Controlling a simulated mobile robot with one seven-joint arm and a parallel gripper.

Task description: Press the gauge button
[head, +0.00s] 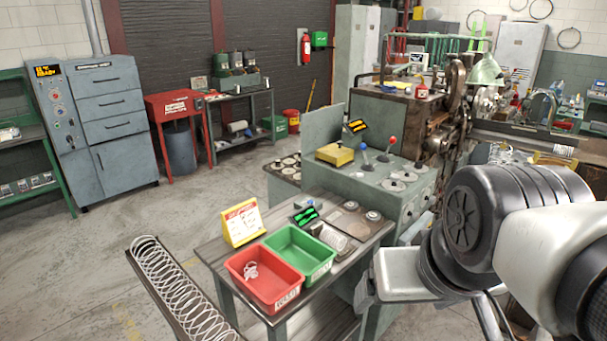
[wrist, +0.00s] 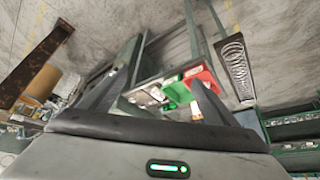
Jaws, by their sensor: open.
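The gauge is most likely the small dark unit with a lit green display (head: 305,215) on the small grey table (head: 218,254), behind the green bin. A spring cylinder or roll (head: 333,238) lies just right of it. I cannot make out the button clearly. My gripper (wrist: 163,80) is open and empty in the wrist view, its two dark fingers spread apart. Through and beyond them the table with the green bin (wrist: 178,92) and red bin (wrist: 203,74) shows, well away from the fingertips. In the head view my arm fills the right side and the fingertips are not clear.
On the table are a red bin (head: 265,283) holding a small pale piece, a green bin (head: 299,252) and a yellow sign (head: 242,223). A trough with a long spring (head: 180,290) juts out front left. The control console (head: 395,185) stands behind. Open floor lies left.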

